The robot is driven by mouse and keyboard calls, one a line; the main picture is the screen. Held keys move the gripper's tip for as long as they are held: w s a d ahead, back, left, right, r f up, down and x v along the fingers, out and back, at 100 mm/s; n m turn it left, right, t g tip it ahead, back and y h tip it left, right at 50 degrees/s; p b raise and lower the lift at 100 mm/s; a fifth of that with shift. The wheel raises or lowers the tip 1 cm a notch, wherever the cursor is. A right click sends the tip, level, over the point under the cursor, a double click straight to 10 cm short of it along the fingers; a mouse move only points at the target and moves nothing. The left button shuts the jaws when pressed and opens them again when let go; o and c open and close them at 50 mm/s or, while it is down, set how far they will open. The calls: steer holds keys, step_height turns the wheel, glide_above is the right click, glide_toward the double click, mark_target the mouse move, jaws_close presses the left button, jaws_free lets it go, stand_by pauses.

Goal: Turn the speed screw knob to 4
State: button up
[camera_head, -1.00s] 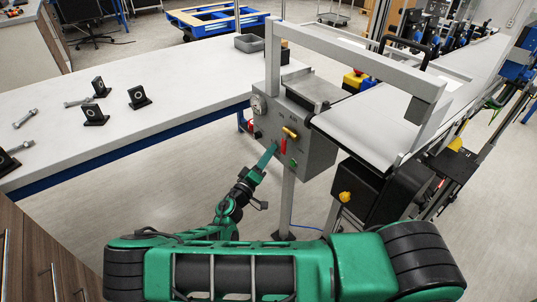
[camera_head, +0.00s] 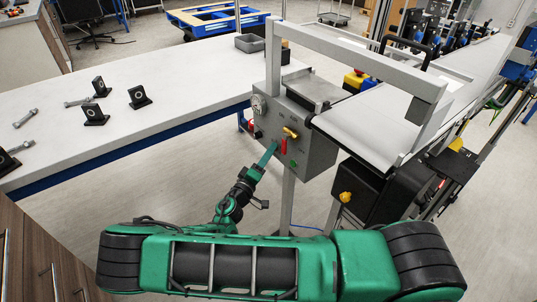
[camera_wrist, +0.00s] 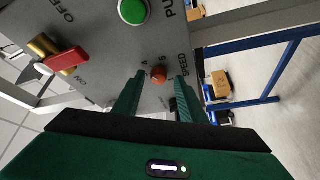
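The speed screw knob (camera_wrist: 158,73) is a small orange-red round knob on the grey control panel (camera_wrist: 105,55), beside the printed word SPEED. I cannot read which mark it points to. My gripper (camera_wrist: 157,79) is open, with one green finger on each side of the knob. There is a visible gap between the knob and each finger; whether the tips reach past its face is unclear. In the head view my gripper (camera_head: 270,150) is at the lower left of the control box (camera_head: 316,150), and the knob is not discernible there.
A red lever (camera_wrist: 68,58) on a brass valve and a green button (camera_wrist: 133,10) are on the same panel. The conveyor belt (camera_head: 375,125) extends right of the box. A white table (camera_head: 190,95) with several black brackets and bolts stands left.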

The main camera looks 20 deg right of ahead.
steer(key=v, duration=1)
steer(key=shift+a, duration=0.3)
steer(key=shift+s+f, duration=0.1)
steer(key=shift+s, duration=0.05)
